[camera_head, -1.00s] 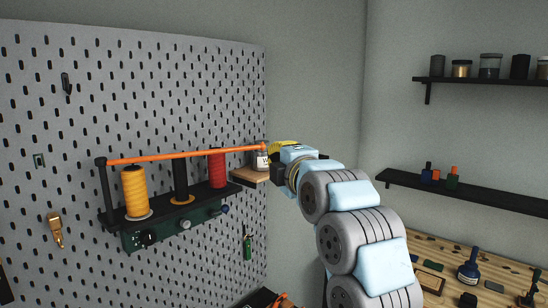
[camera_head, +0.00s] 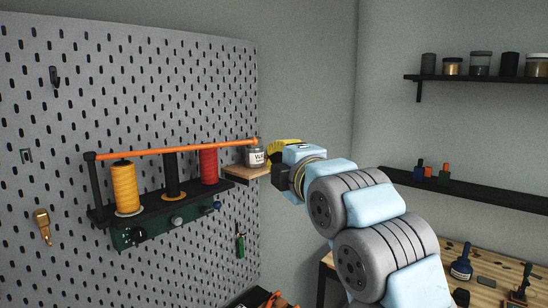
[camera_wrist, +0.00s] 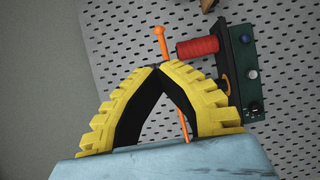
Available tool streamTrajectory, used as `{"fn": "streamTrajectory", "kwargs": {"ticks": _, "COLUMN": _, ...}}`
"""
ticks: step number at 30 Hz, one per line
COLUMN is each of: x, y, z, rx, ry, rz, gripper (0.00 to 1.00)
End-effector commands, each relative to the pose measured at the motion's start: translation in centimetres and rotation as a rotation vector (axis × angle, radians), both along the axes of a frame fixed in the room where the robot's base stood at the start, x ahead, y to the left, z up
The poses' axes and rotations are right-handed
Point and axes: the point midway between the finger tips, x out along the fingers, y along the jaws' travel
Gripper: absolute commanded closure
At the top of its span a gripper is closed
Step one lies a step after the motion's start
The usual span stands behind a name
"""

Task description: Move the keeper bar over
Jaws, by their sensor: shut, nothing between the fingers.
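The orange keeper bar (camera_head: 180,149) runs above the spools, from a black post (camera_head: 91,172) at the left to a knobbed free end at the right. In the wrist view the bar (camera_wrist: 160,40) passes behind my fingers, which hide its middle. My gripper (camera_head: 276,150), with yellow ribbed fingers, is just right of the bar's free end in the head view. In the wrist view my gripper (camera_wrist: 160,69) has its fingertips together with nothing between them. Whether a finger touches the bar cannot be told.
A yellow-orange spool (camera_head: 125,188), a dark spool (camera_head: 170,175) and a red spool (camera_head: 209,167) stand on a black rack (camera_head: 160,210) on the pegboard (camera_head: 190,80). A labelled jar (camera_head: 254,158) sits on a small wooden shelf (camera_head: 246,171) close to my gripper. A workbench (camera_head: 420,268) is at the lower right.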

Motion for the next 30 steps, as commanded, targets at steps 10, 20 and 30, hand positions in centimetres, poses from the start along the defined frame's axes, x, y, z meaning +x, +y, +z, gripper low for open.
{"fn": "streamTrajectory", "kwargs": {"ticks": 10, "x": -1.7, "y": -0.5, "z": -0.1, "rx": -0.001, "ry": 0.002, "rz": -0.001, "gripper": 1.00}}
{"fn": "streamTrajectory", "kwargs": {"ticks": 20, "x": -1.9, "y": -0.6, "z": -0.1, "rx": 0.001, "ry": 0.001, "rz": -0.001, "gripper": 1.00}}
{"fn": "streamTrajectory", "kwargs": {"ticks": 30, "x": -1.9, "y": -0.6, "z": -0.1, "rx": 0.000, "ry": 0.001, "rz": -0.001, "gripper": 0.73}}
